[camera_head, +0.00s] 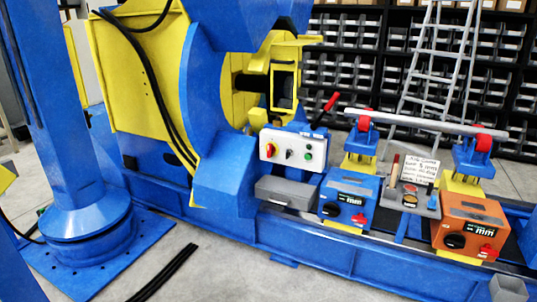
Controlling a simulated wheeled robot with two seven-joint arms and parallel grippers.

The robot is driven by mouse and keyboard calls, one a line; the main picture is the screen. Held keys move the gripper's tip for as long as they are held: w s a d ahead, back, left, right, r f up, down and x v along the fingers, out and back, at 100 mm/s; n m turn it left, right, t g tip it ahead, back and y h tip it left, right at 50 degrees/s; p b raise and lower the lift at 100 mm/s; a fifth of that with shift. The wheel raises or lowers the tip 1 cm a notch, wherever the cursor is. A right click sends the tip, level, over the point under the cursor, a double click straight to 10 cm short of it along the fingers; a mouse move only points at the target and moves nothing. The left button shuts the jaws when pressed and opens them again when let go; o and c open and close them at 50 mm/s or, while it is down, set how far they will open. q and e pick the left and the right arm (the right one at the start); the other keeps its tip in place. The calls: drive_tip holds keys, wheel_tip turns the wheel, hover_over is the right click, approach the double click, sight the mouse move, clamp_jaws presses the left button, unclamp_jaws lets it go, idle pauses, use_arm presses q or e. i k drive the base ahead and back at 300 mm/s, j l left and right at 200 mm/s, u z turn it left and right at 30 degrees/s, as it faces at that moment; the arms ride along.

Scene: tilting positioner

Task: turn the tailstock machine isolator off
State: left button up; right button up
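Neither of my grippers is in view.
A red-tipped lever (331,102) rises behind the control box. A blue unit (347,200) and an orange unit (470,222) sit on the bed to the right, with a handwritten card (414,172) between them. A blue column (65,130) stands left. Cables (165,272) lie on the floor.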

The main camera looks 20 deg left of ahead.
sight(270, 149)
drive_tip(key=i+j+z, duration=0.1)
drive_tip(key=i+j, duration=0.25)
drive_tip(key=i+j+z, duration=0.1)
drive_tip(key=i+j, duration=0.6)
drive_tip(key=j, duration=0.15)
drive_tip(key=i+j+z, duration=0.15)
drive_tip(key=i+j, duration=0.2)
drive_tip(key=i+j+z, duration=0.1)
drive_tip(key=i+j, duration=0.2)
drive_tip(key=j, duration=0.25)
